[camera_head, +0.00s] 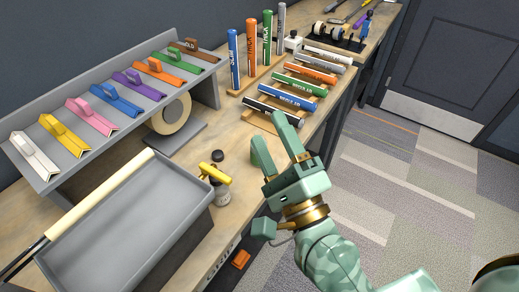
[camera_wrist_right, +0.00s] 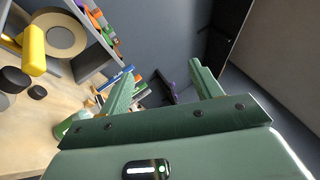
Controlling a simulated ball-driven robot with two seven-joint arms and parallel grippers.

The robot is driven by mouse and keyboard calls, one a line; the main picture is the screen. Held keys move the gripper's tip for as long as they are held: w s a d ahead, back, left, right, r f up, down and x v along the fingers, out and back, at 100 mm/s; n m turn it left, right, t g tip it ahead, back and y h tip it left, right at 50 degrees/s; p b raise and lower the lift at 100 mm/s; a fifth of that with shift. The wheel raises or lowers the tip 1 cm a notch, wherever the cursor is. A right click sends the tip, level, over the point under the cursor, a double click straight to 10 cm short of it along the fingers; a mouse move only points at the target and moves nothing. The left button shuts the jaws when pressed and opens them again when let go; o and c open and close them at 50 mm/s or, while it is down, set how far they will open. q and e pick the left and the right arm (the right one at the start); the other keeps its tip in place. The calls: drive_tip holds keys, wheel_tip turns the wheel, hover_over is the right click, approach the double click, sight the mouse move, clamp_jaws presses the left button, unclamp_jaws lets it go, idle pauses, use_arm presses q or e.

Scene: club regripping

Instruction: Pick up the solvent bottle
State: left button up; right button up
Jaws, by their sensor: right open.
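In the right wrist view the yellow piece (camera_wrist_right: 34,50) is at upper left. There a green-and-white item (camera_wrist_right: 72,122) is partly hidden by my gripper; I cannot tell what it is. My right gripper (camera_head: 276,142), also in its wrist view (camera_wrist_right: 157,78), is open, with nothing seen between its fingers. My left gripper is not in view.
The grey tray (camera_head: 65,254) has a tan rod along its rim. A tape roll (camera_head: 172,114) stands behind the bottle, below a sloped shelf (camera_head: 207,86) of coloured pieces. A small black item (camera_head: 217,155) sits nearby. Upright tubes and a rack of grips (camera_head: 292,101) lie beyond my gripper.

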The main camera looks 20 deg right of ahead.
wheel_tip(320, 180, down, 12)
drive_tip(key=w+m+g+h, duration=0.2)
drive_tip(key=m+g+h, duration=0.45)
drive_tip(key=m, duration=1.15)
drive_tip(key=w+f, duration=0.1)
drive_tip(key=w, duration=0.2)
drive_tip(key=w+d+f+g+y+b, duration=0.1)
drive_tip(key=w, duration=0.2)
drive_tip(key=w+f+g, duration=0.1)
drive_tip(key=w+f, duration=0.1)
drive_tip(key=shift+w+d+f+y+b, duration=0.1)
drive_tip(key=shift+w+d+y+b, duration=0.2)
drive_tip(key=shift+w+b, duration=0.1)
drive_tip(key=x, duration=0.2)
drive_tip(key=b+x, duration=0.1)
drive_tip(key=x, duration=0.3)
drive_tip(key=shift+w+d, duration=0.1)
drive_tip(key=shift+d, duration=0.2)
drive_tip(key=c, duration=1.1)
drive_tip(key=shift+r, duration=0.35)
